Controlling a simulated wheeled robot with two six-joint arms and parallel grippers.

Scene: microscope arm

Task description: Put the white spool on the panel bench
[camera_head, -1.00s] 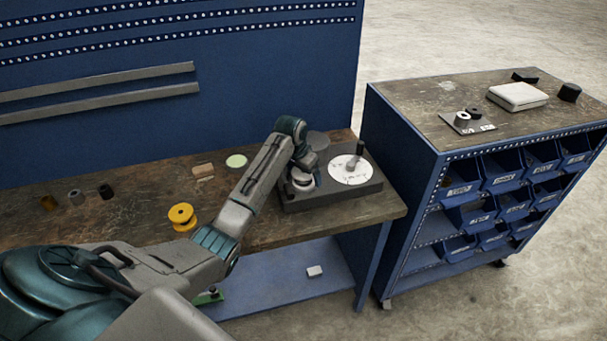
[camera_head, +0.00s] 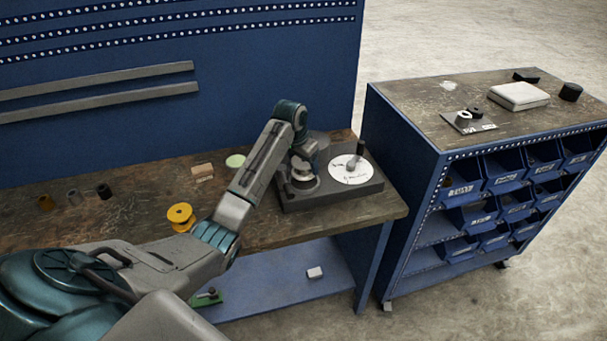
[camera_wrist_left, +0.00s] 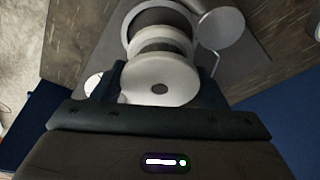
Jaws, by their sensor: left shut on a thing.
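The white spool (camera_head: 303,168) is between the fingers of my left gripper (camera_head: 301,166), over the left part of a dark flat device on the bench. In the left wrist view the white spool (camera_wrist_left: 160,80) fills the space between the fingers of the left gripper (camera_wrist_left: 160,88), which is shut on it. A round seat shows behind it; I cannot tell whether they touch. The panel bench (camera_head: 130,220) has a worn brown top and a blue pegboard behind. My right gripper is not in view.
The dark device (camera_head: 345,197) carries a white disc (camera_head: 349,168) with a black knob. A yellow spool (camera_head: 181,217), a tan block (camera_head: 202,171), a pale green disc (camera_head: 236,161) and small cylinders lie left. A blue bin cart (camera_head: 440,115) stands right. The bench's front left is partly hidden by my arm.

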